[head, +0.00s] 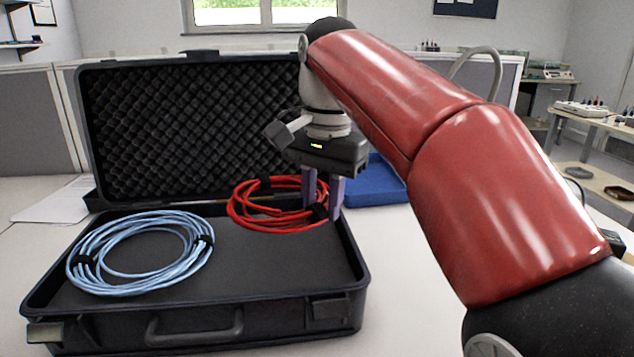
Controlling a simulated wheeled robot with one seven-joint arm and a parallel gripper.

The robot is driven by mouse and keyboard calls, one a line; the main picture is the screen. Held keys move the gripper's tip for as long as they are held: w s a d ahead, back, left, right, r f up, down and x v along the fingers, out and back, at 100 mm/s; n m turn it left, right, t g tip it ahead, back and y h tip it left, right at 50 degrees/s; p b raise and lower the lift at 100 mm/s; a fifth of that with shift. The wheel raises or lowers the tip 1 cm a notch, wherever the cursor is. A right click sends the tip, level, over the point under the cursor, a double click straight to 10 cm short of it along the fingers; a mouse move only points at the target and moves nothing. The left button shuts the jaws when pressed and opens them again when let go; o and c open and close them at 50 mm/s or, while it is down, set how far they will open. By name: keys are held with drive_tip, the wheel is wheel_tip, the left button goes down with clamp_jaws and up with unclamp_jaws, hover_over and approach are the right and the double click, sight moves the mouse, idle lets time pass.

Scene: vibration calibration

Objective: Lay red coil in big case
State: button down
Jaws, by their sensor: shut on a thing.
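The red coil (262,222) is a bundle of red cable with black ties. It is at the back right of the open big case (205,322), over the grey foam. I cannot tell whether it touches the foam. My gripper (322,207) points down and is shut on the right side of the coil. The big case is black, with its lid (180,125) standing up behind, lined with bumpy foam. My gripper and fingers hide a little of the coil's right edge.
A light blue coil (140,285) lies in the left part of the case. A blue case or bin (378,183) stands on the table to the right behind my gripper. White papers (52,204) lie at the left. The foam between and in front of the coils is bare.

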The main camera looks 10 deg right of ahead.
drive_tip(key=b, duration=0.2)
hover_over(320, 262)
wheel_tip(320, 262, down, 5)
drive_tip(key=shift+d+f, duration=0.1)
drive_tip(key=shift+f+b, duration=0.75)
drive_tip(key=shift+b, duration=0.15)
drive_tip(key=shift+f+b, duration=0.4)
drive_tip(key=shift+f, duration=0.25)
drive_tip(key=c, duration=1)
unclamp_jaws()
drive_tip(key=shift+c, duration=0.2)
